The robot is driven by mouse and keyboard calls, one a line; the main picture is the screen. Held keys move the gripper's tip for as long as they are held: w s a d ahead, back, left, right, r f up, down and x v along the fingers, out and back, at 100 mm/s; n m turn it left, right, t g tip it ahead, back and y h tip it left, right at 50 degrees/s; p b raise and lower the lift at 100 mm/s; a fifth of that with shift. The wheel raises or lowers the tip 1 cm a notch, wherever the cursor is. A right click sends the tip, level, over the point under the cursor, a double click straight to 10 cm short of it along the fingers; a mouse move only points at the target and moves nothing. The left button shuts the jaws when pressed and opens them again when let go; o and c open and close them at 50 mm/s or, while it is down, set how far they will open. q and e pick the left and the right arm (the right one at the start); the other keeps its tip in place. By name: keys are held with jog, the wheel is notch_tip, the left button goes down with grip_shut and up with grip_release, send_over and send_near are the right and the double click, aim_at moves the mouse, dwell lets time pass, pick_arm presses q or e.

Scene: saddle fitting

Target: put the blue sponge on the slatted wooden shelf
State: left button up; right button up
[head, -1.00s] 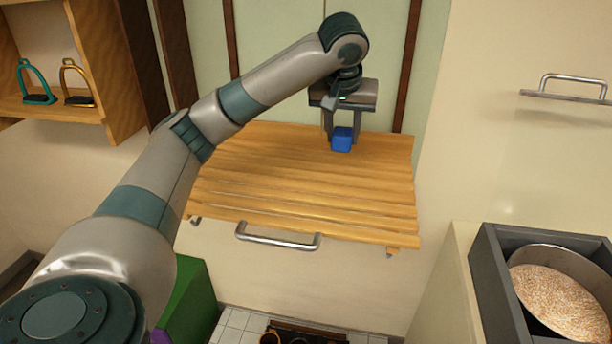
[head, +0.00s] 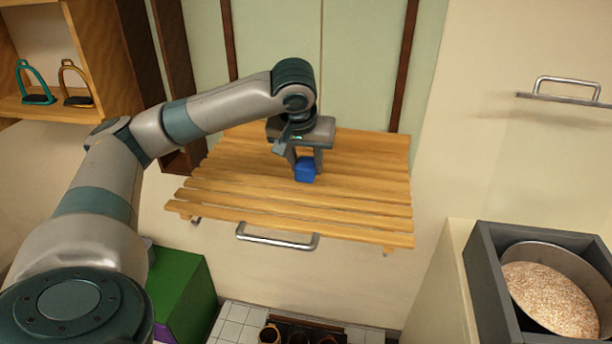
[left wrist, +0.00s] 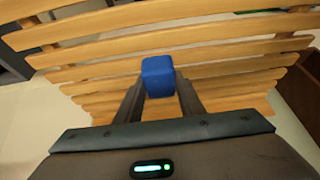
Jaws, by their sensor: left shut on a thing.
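The blue sponge (head: 306,170) is between the fingers of my left gripper (head: 308,160), over the middle of the slatted wooden shelf (head: 330,205). In the left wrist view the sponge (left wrist: 158,76) sits at the fingertips of my left gripper (left wrist: 160,98), with the shelf's slats (left wrist: 235,70) behind it. The gripper is shut on the sponge. I cannot tell whether the sponge's underside touches the slats. My right gripper is not in view.
A metal bar handle (head: 278,238) runs along the shelf's front. A wooden cubby (head: 95,60) with a teal stirrup (head: 36,84) and a brass stirrup (head: 76,84) is at upper left. A grey box (head: 488,275) with a grain-filled pan (head: 548,298) stands at right. The shelf is otherwise bare.

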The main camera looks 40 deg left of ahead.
aim_at(306, 177)
pick_arm(q)
notch_tip(306, 177, down, 3)
jog(key=shift+r+p, duration=0.1)
jog(key=shift+p, duration=0.45)
jog(key=shift+f, duration=0.5)
jog(key=shift+f, duration=0.1)
jog(key=o, duration=0.8)
jog(key=shift+o, duration=0.6)
